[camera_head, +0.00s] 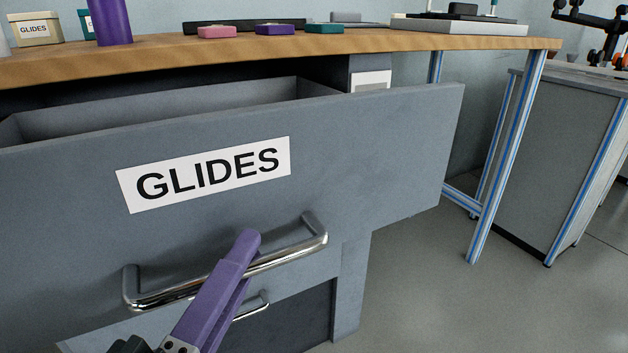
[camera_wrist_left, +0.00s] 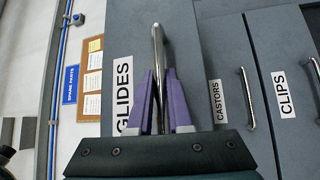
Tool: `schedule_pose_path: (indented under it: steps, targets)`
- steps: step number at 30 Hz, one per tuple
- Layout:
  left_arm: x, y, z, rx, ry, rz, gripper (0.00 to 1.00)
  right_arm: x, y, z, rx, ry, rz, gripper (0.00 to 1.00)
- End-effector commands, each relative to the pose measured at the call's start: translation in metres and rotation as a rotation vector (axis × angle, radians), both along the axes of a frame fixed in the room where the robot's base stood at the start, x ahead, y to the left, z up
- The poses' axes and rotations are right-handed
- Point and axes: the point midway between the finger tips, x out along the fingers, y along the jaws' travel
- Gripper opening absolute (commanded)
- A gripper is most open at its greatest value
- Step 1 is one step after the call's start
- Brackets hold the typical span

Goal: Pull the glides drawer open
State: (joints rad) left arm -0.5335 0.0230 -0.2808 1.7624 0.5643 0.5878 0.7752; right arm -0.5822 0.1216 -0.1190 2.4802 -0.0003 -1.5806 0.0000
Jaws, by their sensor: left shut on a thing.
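The glides drawer (camera_head: 385,150) is grey with a white GLIDES label (camera_head: 205,174), and it stands pulled out from under the bench, with part of its open inside showing behind the front. Its metal bar handle (camera_head: 290,252) runs along the lower front. My left gripper (camera_head: 245,248) has purple fingers and is shut on this handle. In the left wrist view the handle (camera_wrist_left: 157,50) passes between the two purple fingers (camera_wrist_left: 159,100), with the GLIDES label (camera_wrist_left: 123,90) beside them. My right gripper is not seen.
The wooden benchtop (camera_head: 370,46) above carries pink, purple and teal blocks, a purple cylinder (camera_head: 110,22) and a GLIDES box (camera_head: 35,29). Drawers labelled CASTORS (camera_wrist_left: 218,101) and CLIPS (camera_wrist_left: 284,94) show in the wrist view. A grey cabinet (camera_head: 565,150) stands right; floor between is clear.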

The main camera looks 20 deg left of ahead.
Motion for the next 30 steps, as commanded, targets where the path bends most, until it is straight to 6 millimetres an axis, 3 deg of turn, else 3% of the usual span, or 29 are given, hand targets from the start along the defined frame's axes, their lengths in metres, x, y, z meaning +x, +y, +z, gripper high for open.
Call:
schedule_pose_path:
  steps: [3,9,25,26,30]
  targets:
    - [-0.018,-0.021,0.001,-0.001,0.000,0.000,0.00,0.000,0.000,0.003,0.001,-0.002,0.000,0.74]
    - [-0.037,-0.043,0.001,0.000,-0.003,0.000,0.00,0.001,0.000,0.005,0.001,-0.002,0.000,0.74]
    - [-0.044,-0.052,0.001,0.002,-0.004,0.000,0.00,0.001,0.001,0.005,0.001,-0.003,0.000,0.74]
    - [-0.044,-0.052,0.001,0.002,-0.004,0.000,0.20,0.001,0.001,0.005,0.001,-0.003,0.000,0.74]
    - [-0.044,-0.052,0.000,0.002,-0.003,0.000,0.35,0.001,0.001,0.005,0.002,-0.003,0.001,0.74]
